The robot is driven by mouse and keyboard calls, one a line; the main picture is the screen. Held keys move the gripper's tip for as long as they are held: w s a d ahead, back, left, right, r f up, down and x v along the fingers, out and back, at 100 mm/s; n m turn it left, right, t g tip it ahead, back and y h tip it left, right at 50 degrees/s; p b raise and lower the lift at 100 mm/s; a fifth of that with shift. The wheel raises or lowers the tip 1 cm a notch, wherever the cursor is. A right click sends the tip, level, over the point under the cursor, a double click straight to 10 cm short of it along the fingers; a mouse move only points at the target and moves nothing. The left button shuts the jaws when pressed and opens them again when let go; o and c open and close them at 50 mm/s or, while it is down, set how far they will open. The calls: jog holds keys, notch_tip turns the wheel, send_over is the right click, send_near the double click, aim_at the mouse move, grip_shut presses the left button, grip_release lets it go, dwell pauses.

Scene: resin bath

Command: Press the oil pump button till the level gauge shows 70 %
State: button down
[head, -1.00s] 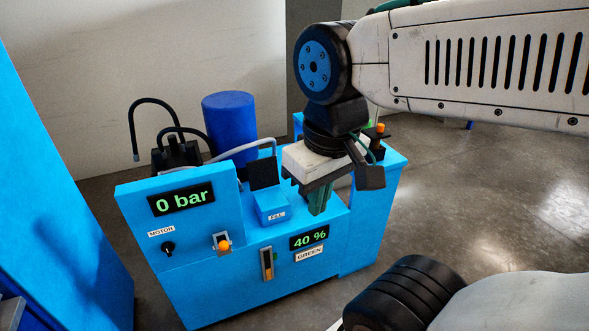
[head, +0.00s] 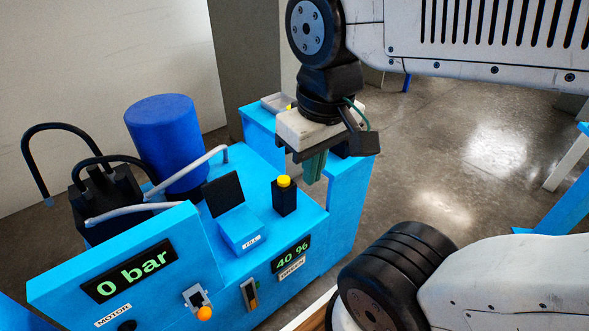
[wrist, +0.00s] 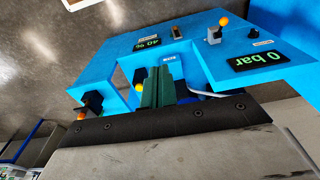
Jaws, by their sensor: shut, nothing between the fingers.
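A yellow push button (head: 284,181) sits on a black post on top of the blue machine (head: 180,262). I read no label on it, so I cannot tell if it is the oil pump button. In the wrist view the yellow button (wrist: 138,87) shows just left of the green fingers (wrist: 157,80).
A tilted black panel (head: 223,192) on a FILL box stands left of the button. The pressure display (head: 130,271) reads 0 bar. An orange-tipped lever (head: 204,313), a blue tank (head: 163,140) and grey hoses are further left.

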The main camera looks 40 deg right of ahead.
jog(key=shift+w+d, duration=0.1)
jog(key=shift+w, duration=0.05)
jog(key=w+a+f+m+t+y, duration=0.1)
jog(key=w+f+m+t+y, duration=0.25)
jog(key=w, duration=0.75)
jog(key=w+a+f+m+y, duration=0.15)
jog(key=w+m+y, duration=0.35)
jog(key=w, duration=0.6)
jog(key=w+d+f+m+t+h, duration=0.3)
jog(key=w+d+f+m+t, duration=0.1)
jog(key=w+d+f+m, duration=0.55)
jog(key=w+d+f+m+h, duration=0.2)
jog(key=d+f+m, duration=0.4)
jog(key=d+f, duration=0.5)
jog(key=shift+d+f+h, duration=0.3)
jog(key=shift+d+h, duration=0.45)
jog(key=shift+d, duration=0.05)
